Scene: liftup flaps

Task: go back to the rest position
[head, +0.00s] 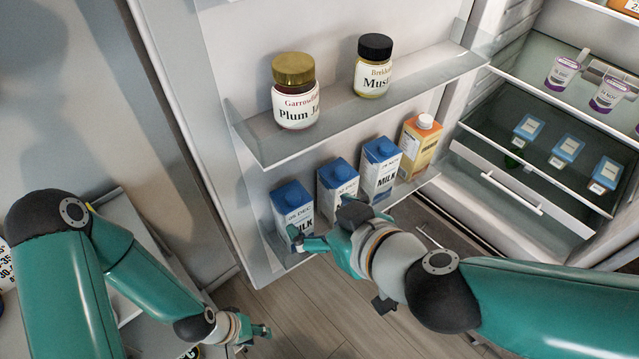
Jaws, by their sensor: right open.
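My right gripper (322,230) is in front of the lower door shelf of the open fridge (250,260). Its fingers are apart, with nothing seen between them. They overlap the lower parts of the two left milk cartons (294,199) (337,178) in the view; I cannot tell whether they touch. My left gripper (258,334) hangs low at the bottom, left of the door shelf and over the floor. It is small and seen from the side, so its jaw opening is unclear.
Another milk carton (381,160) and an orange carton (418,145) share the lower shelf. A plum jam jar (296,100) and a mustard jar (373,75) stand on the upper door shelf. The fridge interior with a drawer (510,190) is at right. Wooden floor (310,310) is free below.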

